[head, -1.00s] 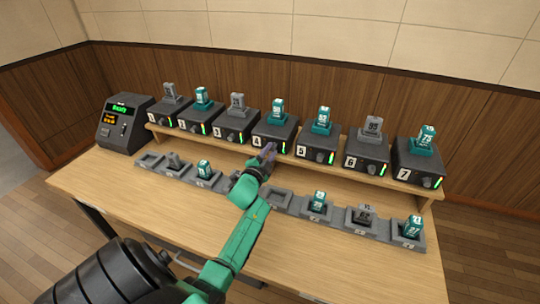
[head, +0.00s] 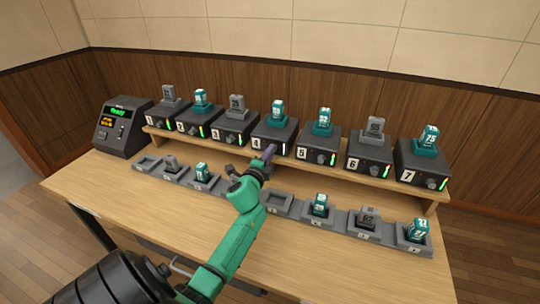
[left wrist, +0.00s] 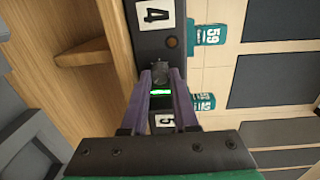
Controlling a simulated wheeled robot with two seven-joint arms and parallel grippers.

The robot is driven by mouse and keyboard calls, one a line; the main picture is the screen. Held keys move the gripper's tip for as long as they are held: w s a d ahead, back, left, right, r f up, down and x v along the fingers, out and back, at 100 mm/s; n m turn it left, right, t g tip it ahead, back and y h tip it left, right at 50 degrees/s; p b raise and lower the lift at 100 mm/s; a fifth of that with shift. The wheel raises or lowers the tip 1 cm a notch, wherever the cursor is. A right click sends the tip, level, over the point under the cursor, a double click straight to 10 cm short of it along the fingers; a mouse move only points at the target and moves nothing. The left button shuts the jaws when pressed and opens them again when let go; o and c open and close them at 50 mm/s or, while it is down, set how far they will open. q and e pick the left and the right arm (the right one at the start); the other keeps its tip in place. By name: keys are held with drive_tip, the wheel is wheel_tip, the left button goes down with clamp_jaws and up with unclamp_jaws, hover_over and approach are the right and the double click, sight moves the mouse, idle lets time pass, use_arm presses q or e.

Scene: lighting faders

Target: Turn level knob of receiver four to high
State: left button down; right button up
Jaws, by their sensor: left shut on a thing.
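Receiver four (head: 274,130) is a dark box on the raised shelf with a white "4" label and a teal pack standing on it. My left gripper (head: 268,152) is at its front and hides its level knob in the head view. In the left wrist view, the dark knob (left wrist: 160,72) sits between the tips of the purple fingers of my left gripper (left wrist: 160,78), which are shut on it. The "4" label (left wrist: 153,14) shows above, and a lit green bar (left wrist: 161,92) shows between the fingers. My right gripper is not in view.
Receiver three (head: 236,123) and receiver five (head: 318,148) stand on either side of receiver four. A row of grey docks, some with packs (head: 319,206), lies in front below the shelf (head: 350,180). A dark display unit (head: 121,125) stands at the left. The front of the table (head: 330,265) is clear.

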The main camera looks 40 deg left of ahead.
use_arm(q)
drive_tip(key=shift+f, duration=0.3)
drive_tip(key=c, duration=0.7)
unclamp_jaws()
drive_tip(key=shift+c, duration=0.2)
drive_tip(key=shift+o, duration=0.3)
drive_tip(key=shift+s+r, duration=0.1)
drive_tip(key=shift+r, duration=0.05)
drive_tip(key=shift+s, duration=0.1)
drive_tip(key=v, duration=1.4)
drive_tip(key=shift+b, duration=0.45)
drive_tip(key=shift+s+d, duration=0.15)
